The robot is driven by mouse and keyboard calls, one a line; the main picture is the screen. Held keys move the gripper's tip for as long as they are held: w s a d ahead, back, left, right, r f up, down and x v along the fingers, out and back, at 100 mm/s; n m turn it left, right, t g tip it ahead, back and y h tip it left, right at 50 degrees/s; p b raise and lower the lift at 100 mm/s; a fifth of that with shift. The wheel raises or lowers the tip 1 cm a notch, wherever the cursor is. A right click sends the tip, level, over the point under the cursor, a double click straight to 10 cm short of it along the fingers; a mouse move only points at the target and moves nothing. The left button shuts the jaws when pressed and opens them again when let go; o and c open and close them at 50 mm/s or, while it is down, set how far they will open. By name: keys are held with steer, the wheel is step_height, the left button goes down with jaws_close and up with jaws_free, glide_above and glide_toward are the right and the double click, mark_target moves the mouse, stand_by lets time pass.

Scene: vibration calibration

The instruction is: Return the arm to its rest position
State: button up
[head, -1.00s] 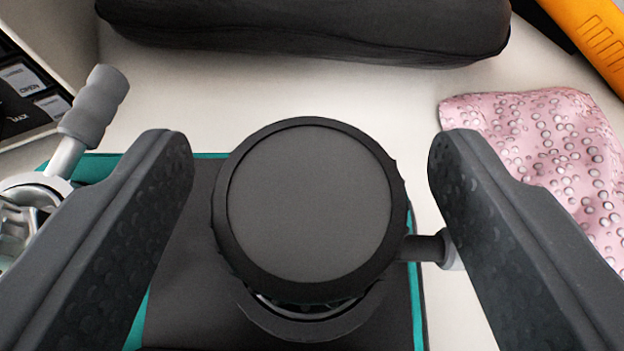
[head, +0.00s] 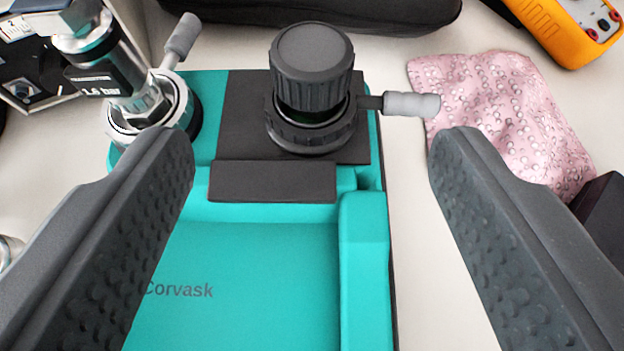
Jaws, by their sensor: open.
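My gripper (head: 312,150) is open, with its two dark fingers at the left and right of the head view and nothing held between them. A teal device (head: 250,250) marked "Corvask" lies below and beyond the fingers. A black ribbed knob (head: 312,70) stands upright on its dark top plate, apart from both fingers. A grey-handled lever (head: 410,104) sticks out to the right of the knob's base. A metal fitting (head: 105,70) marked "1,6 bar" stands on the device's left, with another grey-handled lever (head: 182,38) beside it.
A pink bubble-patterned cloth (head: 500,110) lies on the right. An orange meter (head: 568,28) is at the top right and a black case (head: 340,14) along the back. A dark object (head: 605,215) is at the right edge. Pale bare table shows right of the device.

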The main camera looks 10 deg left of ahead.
steer(key=s+d+r+m+t+h+p, duration=0.1)
steer(key=d+r, duration=0.3)
steer(key=r, duration=1)
steer(key=s+d+r+m+t+p, duration=0.1)
steer(key=d+r, duration=0.4)
steer(key=r, duration=0.8)
steer(key=s+d+r, duration=0.3)
steer(key=r, duration=0.4)
steer(key=s+d+r+t+h+p, duration=0.1)
steer(key=s+d+r, duration=0.2)
steer(key=r, duration=0.4)
steer(key=s+d+r, duration=0.3)
steer(key=s+r, duration=0.1)
steer(key=r, duration=0.3)
steer(key=shift+s+m+h, duration=0.3)
steer(key=shift+s, duration=0.1)
